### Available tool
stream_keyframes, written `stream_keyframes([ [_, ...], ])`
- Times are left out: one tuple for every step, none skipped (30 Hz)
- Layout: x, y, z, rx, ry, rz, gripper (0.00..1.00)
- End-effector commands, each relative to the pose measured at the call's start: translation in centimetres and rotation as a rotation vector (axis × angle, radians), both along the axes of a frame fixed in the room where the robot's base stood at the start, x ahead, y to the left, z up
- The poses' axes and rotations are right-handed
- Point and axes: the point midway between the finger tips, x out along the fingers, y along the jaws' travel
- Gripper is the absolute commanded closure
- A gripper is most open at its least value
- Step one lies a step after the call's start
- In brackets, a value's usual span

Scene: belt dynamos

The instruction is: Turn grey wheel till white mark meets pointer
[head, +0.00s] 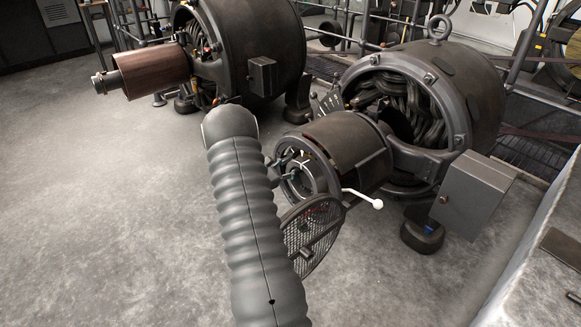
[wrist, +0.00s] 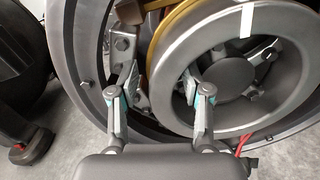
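The grey wheel (wrist: 169,101) sits inside a round housing in the wrist view, with a brass-coloured ring behind its upper left rim. Its white mark (wrist: 246,21) is on the rim at the top, right of centre. In the head view the wheel (head: 297,184) is small in the open end of the near dynamo. My gripper (wrist: 160,72) is open, with one finger outside the rim at the left and the other over the wheel's inner face. The left rim lies between the fingers; contact cannot be told. I cannot make out the pointer.
A round mesh guard (head: 312,232) hangs open below the wheel. A white-knobbed lever (head: 366,200) sticks out to its right. A grey box (head: 474,193) stands at the right. A second dynamo (head: 252,40) is behind. The floor (head: 110,220) at the left is clear.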

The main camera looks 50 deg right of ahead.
Motion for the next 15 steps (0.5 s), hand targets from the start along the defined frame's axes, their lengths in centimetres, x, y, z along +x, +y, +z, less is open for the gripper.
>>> stream_keyframes([
  [0.0, 0.1, 0.0, 0.0, 0.0, 0.001, 0.52],
  [0.1, 0.1, 0.0, 0.0, 0.0, 0.001, 0.52],
  [0.1, 0.1, 0.0, 0.0, 0.0, 0.001, 0.52],
  [0.1, 0.2, 0.0, 0.0, 0.0, 0.001, 0.52],
  [0.1, 0.3, 0.0, 0.0, 0.0, 0.002, 0.52],
  [0.2, 0.5, 0.0, 0.001, 0.0, 0.002, 0.52],
  [0.3, 0.8, 0.0, 0.0, 0.0, 0.003, 0.52],
  [0.4, 1.1, 0.0, 0.0, 0.0, 0.003, 0.52],
  [0.5, 1.6, 0.0, 0.0, 0.0, 0.003, 0.52],
  [0.7, 2.1, 0.0, 0.001, 0.0, 0.003, 0.52],
  [0.8, 2.6, 0.0, 0.001, 0.001, 0.004, 0.52],
  [0.9, 3.3, 0.0, 0.001, 0.002, 0.005, 0.52],
  [1.1, 3.9, 0.0, 0.0, 0.001, 0.004, 0.52],
  [1.3, 4.5, 0.0, 0.0, 0.001, 0.005, 0.52],
  [1.5, 5.3, 0.0, 0.0, 0.001, 0.005, 0.52],
])
